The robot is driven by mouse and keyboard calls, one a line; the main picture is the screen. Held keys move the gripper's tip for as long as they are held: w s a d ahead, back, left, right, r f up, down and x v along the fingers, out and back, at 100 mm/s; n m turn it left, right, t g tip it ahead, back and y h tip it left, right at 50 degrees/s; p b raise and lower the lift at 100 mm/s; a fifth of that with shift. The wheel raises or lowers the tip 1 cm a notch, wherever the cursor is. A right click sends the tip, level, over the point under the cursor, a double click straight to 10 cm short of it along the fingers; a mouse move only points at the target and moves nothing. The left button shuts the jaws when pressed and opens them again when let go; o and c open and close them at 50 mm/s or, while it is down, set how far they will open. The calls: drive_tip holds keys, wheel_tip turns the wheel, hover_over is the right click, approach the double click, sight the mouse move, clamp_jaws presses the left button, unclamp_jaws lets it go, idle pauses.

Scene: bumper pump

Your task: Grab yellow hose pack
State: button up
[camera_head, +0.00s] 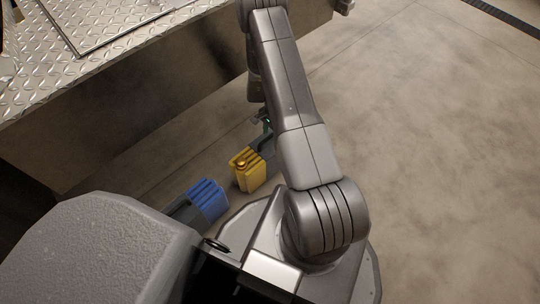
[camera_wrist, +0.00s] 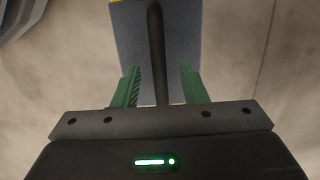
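The yellow hose pack (camera_head: 249,176) stands on the floor below the metal deck, with a grey part behind its ribbed yellow front. My gripper (camera_head: 266,124) is beyond the yellow front, by the far end of the pack, partly hidden by my arm. In the wrist view, my gripper (camera_wrist: 160,74) is open, its two green fingers spread. A dark bar of the pack (camera_wrist: 155,40) runs between them over a grey-blue panel, with gaps on both sides. A sliver of yellow shows at that view's top edge.
A blue ribbed pack (camera_head: 208,199) stands to the left of the yellow one, close to my body. A raised deck with a diamond-plate top (camera_head: 110,35) is at the upper left. The concrete floor (camera_head: 440,150) to the right is clear.

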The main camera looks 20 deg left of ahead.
wheel_tip(320, 180, down, 3)
drive_tip(key=shift+s+a+r, duration=0.1)
drive_tip(key=shift+s+r, duration=0.05)
clamp_jaws()
drive_tip(key=shift+r, duration=0.15)
idle(1.1)
